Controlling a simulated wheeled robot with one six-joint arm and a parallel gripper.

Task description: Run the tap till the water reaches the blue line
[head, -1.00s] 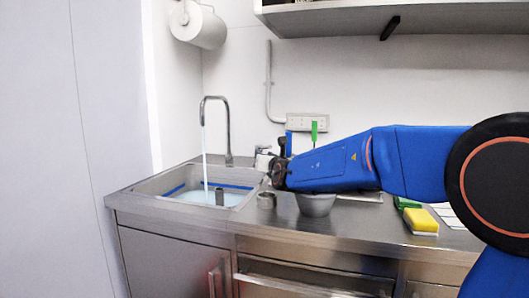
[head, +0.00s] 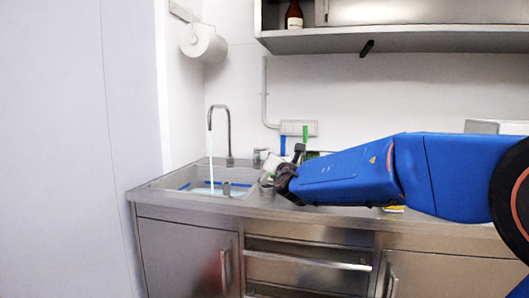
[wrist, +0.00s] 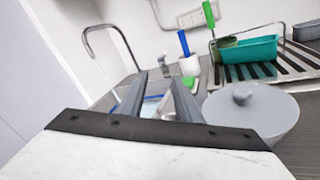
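The tap (head: 229,135) is a tall curved spout at the back of the steel sink (head: 157,187). A stream of water (head: 211,160) falls from it into the basin. Pale blue water (head: 205,191) lies in the basin, and a blue line (head: 240,185) shows on the inner wall above it. A grey upright pipe (head: 227,189) stands in the water. A small lever fitting (head: 259,155) is right of the spout. My gripper (wrist: 160,82) is open and empty, its fingers apart, at the sink's right side.
A grey lidded bowl (wrist: 250,112) is close to the right of my fingers. Blue and green handled brushes (head: 305,132) stand by the wall. A drainer (wrist: 285,70) holds a teal tray (wrist: 252,50). A shelf (head: 390,41) hangs above.

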